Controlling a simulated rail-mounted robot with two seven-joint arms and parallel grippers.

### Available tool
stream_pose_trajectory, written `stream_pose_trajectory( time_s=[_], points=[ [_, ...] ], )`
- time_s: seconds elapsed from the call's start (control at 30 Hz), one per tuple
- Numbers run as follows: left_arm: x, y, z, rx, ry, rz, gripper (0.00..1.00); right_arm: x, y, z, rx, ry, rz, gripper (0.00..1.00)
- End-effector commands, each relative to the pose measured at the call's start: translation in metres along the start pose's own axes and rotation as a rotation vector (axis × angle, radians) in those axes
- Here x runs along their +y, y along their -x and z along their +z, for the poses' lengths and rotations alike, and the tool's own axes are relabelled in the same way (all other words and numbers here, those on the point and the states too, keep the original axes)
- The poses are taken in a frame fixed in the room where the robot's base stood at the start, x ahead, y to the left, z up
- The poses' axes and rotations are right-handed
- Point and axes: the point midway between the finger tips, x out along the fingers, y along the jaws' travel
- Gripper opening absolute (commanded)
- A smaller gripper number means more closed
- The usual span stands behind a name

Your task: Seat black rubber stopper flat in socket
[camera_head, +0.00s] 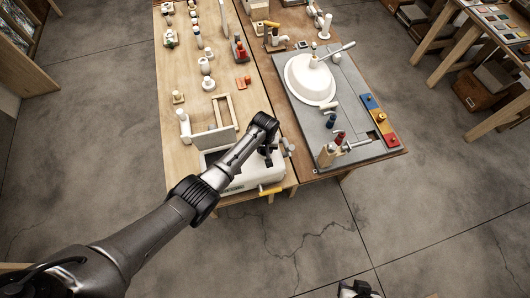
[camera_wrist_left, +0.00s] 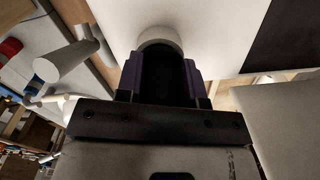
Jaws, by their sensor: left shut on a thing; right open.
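My left gripper (camera_head: 268,151) reaches over the near end of the table, above the white heater box (camera_head: 236,182). In the left wrist view its dark fingers (camera_wrist_left: 160,68) are shut on a pale round piece (camera_wrist_left: 160,38), which shows at the fingertips against a white surface. The space between the fingers is dark, so the grip itself is hidden. I cannot pick out the black rubber stopper or its socket for certain. My right gripper (camera_head: 358,289) is open at the bottom edge of the head view, mostly cut off, away from the tables.
A grey board (camera_head: 300,95) to the right carries a white basin (camera_head: 309,80), a coloured strip (camera_head: 380,120) and several fittings. A wooden frame (camera_head: 223,110) stands behind the heater box. Several small parts line the pale table (camera_head: 180,75). The floor in front is clear.

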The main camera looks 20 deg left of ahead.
Motion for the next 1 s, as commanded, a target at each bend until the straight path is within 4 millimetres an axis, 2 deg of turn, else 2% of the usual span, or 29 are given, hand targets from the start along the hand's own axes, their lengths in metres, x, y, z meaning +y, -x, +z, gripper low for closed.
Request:
stream_pose_trajectory(
  time_s=[0.8,0.83,1.0],
  points=[
    [0.0001,-0.0073,-0.0002,0.001,0.0,0.0,0.02,-0.0001,-0.0047,0.0015,0.0,0.0,0.0,0.43],
    [0.0001,-0.0073,-0.0002,0.001,0.0,0.0,0.38,-0.0003,-0.0047,0.0014,0.0,0.0,0.0,0.43],
    [0.0001,-0.0074,-0.0001,0.0,0.0,0.0,0.54,-0.0011,-0.0046,0.0012,0.001,-0.003,-0.003,0.43]
  ],
)
